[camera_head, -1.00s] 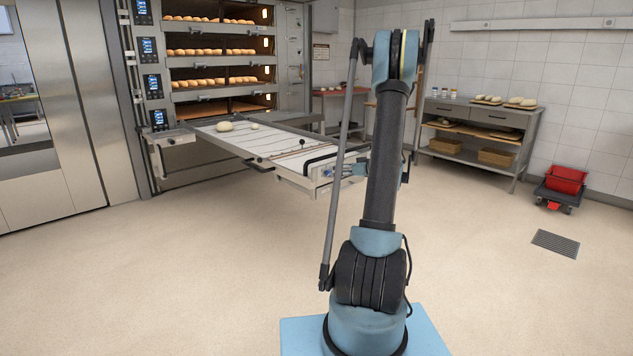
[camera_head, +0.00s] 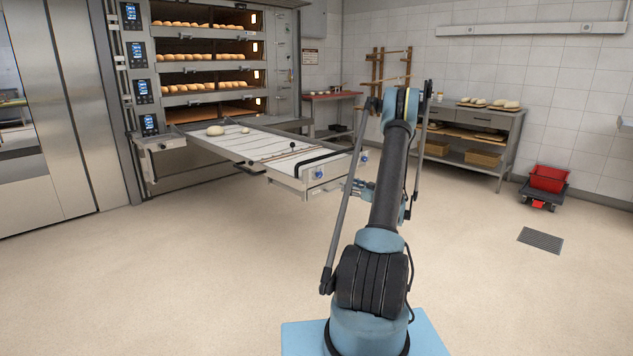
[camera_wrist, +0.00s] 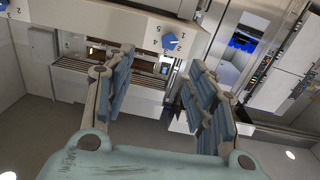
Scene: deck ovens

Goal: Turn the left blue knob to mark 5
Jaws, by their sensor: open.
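Two blue knobs are on the front panel of the pulled-out loader table (camera_head: 270,150). The left blue knob (camera_head: 317,174) is near the panel's left end, and the right blue knob (camera_head: 364,157) is near its right end. My gripper (camera_head: 353,187) is in front of the panel, between them in the head view, partly hidden by my arm. In the wrist view, which looks upside down, my gripper (camera_wrist: 162,60) is open and empty. A blue knob (camera_wrist: 169,41) on a numbered white dial shows beyond the fingertips, apart from them. Its exact pointer setting is too small to read.
Dough pieces (camera_head: 215,130) and a black-knobbed lever (camera_head: 292,146) are on the loader table. The deck oven (camera_head: 293,70) with bread stands behind.

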